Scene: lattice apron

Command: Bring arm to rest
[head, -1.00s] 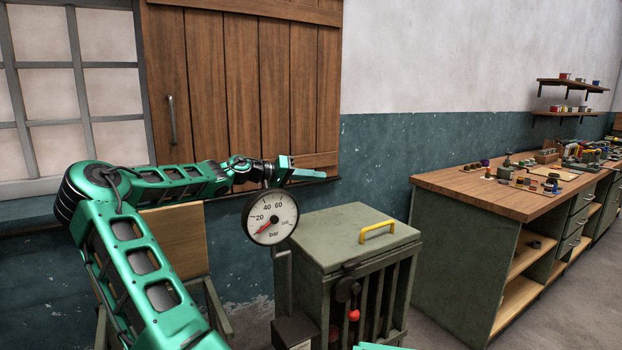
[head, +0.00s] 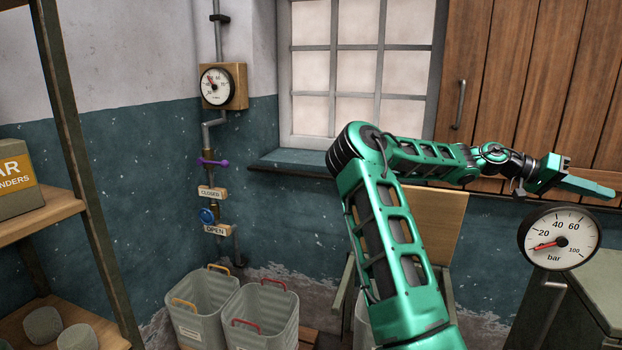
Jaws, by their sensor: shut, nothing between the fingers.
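My green arm reaches up from the lower middle of the head view, bends at an elbow below the window and stretches right. My gripper (head: 586,187) is at its end on the right side, in front of the wooden shutter (head: 520,80). Its fingers are together and point right, with nothing held. It is in the air above and to the right of the dial gauge (head: 559,239), apart from it as far as I can tell.
The green-grey cabinet (head: 603,283) stands under the gauge at right. A chair (head: 432,230) is behind my arm. Grey bins (head: 262,318) stand on the floor at left. Pipes with a wall gauge (head: 217,86) and purple and blue valves are beside the window. A shelf (head: 40,218) is at far left.

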